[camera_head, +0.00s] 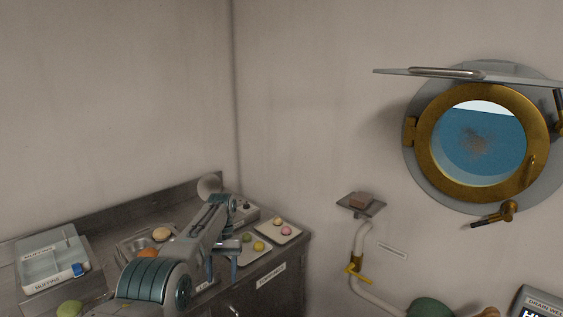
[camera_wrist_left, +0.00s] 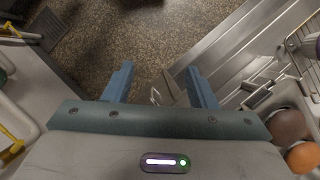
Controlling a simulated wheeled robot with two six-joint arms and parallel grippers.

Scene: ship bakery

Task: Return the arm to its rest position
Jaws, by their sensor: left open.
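My left arm (camera_head: 165,275) reaches in from the lower left over the steel counter (camera_head: 185,222). Its gripper (camera_head: 222,268) points down near the counter's front edge, partly hidden by its own wrist. In the left wrist view the two blue fingers (camera_wrist_left: 160,88) stand well apart with nothing between them. Below them are the speckled floor (camera_wrist_left: 130,35) and the counter's front side (camera_wrist_left: 215,65). My right gripper is not in view.
A muffin box (camera_head: 40,262) stands at the left on the counter. A steel pan (camera_head: 135,240) with a brown bun (camera_head: 161,234) sits behind my arm. Trays with coloured pastries (camera_head: 259,246) lie to the right. A pipe (camera_head: 358,245) and porthole (camera_head: 480,145) are on the right wall.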

